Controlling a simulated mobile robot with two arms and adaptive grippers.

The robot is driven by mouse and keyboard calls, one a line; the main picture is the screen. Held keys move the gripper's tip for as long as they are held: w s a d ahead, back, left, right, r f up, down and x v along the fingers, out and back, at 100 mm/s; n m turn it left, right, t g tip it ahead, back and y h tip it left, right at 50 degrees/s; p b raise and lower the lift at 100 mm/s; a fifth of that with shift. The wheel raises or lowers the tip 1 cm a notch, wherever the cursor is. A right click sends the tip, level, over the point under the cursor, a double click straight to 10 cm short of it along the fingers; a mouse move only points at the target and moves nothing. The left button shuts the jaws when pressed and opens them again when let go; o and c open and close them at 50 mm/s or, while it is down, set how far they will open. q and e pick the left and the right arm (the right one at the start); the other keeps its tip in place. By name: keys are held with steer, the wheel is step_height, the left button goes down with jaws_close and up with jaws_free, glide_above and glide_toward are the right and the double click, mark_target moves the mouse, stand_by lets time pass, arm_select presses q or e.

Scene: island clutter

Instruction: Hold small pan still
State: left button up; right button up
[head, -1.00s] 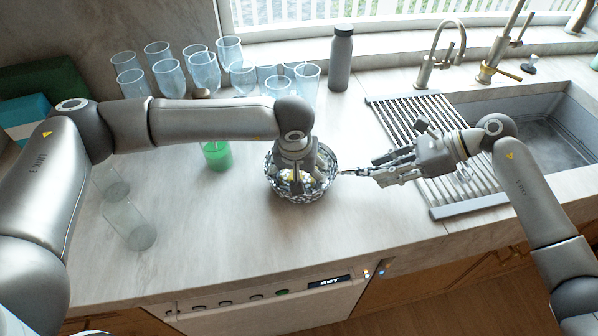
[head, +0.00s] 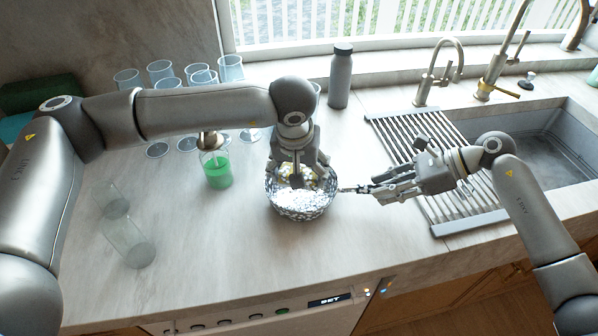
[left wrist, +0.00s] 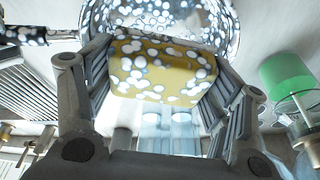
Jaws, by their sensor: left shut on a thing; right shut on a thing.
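The small pan (head: 300,208), speckled black and white, stands on the counter in the middle of the head view. Its thin handle points right. My right gripper (head: 372,189) is at the handle and shut on it, right of the pan. My left gripper (head: 300,178) reaches down into the pan from above and is shut on a yellow sponge with white spots (left wrist: 155,72). In the left wrist view the sponge sits between the fingers, with the speckled pan (left wrist: 215,20) beyond it. The left hand hides part of the pan's inside.
Several clear glasses (head: 230,70) stand behind my left arm. A bottle of green liquid (head: 217,172) stands left of the pan. Two clear glasses (head: 128,240) are at the left. A grey bottle (head: 340,80) is behind; the drying rack (head: 440,205) and sink (head: 530,125) are right.

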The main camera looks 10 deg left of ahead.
steer(key=o, duration=1.1)
steer(key=v, duration=1.2)
steer(key=shift+r, duration=2.95)
